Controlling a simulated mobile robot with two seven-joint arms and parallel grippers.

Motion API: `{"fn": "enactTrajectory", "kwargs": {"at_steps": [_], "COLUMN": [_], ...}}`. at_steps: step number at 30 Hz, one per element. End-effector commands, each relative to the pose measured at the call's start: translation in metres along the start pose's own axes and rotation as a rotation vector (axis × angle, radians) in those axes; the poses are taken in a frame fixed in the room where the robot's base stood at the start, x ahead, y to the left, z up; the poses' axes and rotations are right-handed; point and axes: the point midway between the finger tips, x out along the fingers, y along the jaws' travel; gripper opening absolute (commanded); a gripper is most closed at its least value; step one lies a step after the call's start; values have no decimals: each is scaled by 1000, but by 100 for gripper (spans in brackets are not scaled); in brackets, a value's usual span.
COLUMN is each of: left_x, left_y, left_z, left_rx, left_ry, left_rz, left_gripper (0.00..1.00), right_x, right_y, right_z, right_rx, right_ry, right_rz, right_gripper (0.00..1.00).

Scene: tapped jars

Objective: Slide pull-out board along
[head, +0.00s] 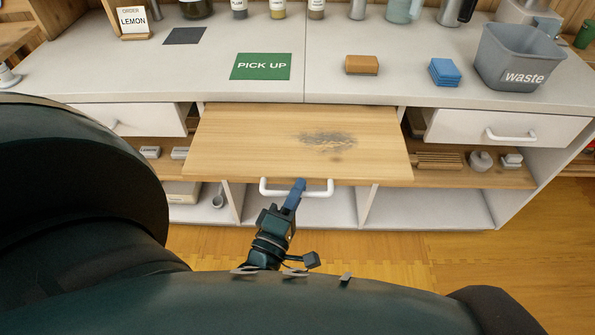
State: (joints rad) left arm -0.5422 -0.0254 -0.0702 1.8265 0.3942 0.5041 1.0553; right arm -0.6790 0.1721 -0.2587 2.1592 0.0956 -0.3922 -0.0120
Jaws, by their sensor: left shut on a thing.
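The wooden pull-out board (240,144) sticks out from under the counter at the middle. It has a dark grey smudge on its top, right of centre. A white bar handle (318,193) is on its front edge. My left gripper (294,194) is at the handle, with its blue fingers shut on the bar near its middle. The fingers partly cover the handle. My right gripper is not in view.
The white counter (375,93) above bears a green PICK UP mat (261,66), an orange-brown block (361,65), a blue sponge-like block (445,72) and a grey waste bin (520,58). White drawers (505,130) flank the board. Open shelves lie below.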

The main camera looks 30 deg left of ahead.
Motion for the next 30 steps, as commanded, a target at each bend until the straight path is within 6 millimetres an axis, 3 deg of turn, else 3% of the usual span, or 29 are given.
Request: {"fn": "enactTrajectory", "kwargs": {"at_steps": [11,12,19,26,30], "left_x": [-6,-6,-4,-3,-1], "left_y": [-1,-1,0,1,11], "left_z": [4,4,3,2,1], "left_rx": [-1,-1,0,0,0], "left_ry": [-4,-5,-3,-2,-2], "left_rz": [-4,-4,-2,-1,-1], "left_gripper": [0,16,34,34,34], "right_x": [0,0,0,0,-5], "right_y": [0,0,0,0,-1], "right_z": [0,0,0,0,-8], "right_rx": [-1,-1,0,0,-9], "right_ry": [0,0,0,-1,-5], "right_rz": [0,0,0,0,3], "right_gripper": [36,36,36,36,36]}}
